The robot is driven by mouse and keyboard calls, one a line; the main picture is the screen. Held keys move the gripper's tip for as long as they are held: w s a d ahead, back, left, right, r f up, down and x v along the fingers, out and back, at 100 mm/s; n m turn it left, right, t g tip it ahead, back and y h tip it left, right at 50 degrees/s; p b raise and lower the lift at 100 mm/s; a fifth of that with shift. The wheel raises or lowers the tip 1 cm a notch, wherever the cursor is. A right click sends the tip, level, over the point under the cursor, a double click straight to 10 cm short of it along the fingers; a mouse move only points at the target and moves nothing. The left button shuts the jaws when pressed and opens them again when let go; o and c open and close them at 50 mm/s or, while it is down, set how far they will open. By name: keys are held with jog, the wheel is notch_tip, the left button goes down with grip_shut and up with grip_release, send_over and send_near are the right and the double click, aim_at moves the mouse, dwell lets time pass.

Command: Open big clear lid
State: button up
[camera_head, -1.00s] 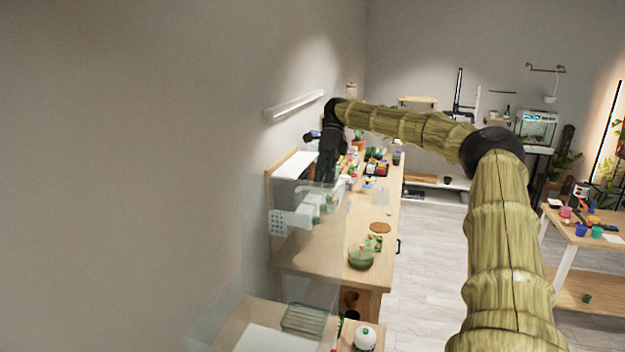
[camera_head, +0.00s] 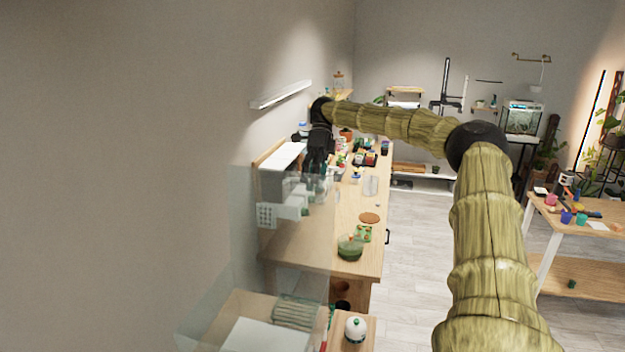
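The big clear lid (camera_head: 300,240) is a see-through panel at the lower left. It stands raised, roughly upright, above a clear-walled box (camera_head: 205,320) at the bottom of the view. Its edges are faint against the wall and bench. My gripper (camera_head: 311,190) is black and points down from the end of my arm, at the lid's upper edge near a pale handle-like part (camera_head: 300,183). The fingertips are small and seen through or behind the clear panel, so I cannot tell whether they grip the lid.
A wall shelf (camera_head: 280,95) is left of my wrist.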

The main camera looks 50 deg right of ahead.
jog(key=shift+w+r, duration=0.1)
jog(key=shift+w, duration=0.05)
jog(key=shift+c, duration=0.8)
jog(key=shift+r, duration=0.1)
jog(key=v, duration=0.7)
jog(key=shift+w+r, duration=0.15)
jog(key=shift+w, duration=0.05)
dwell(0.5)
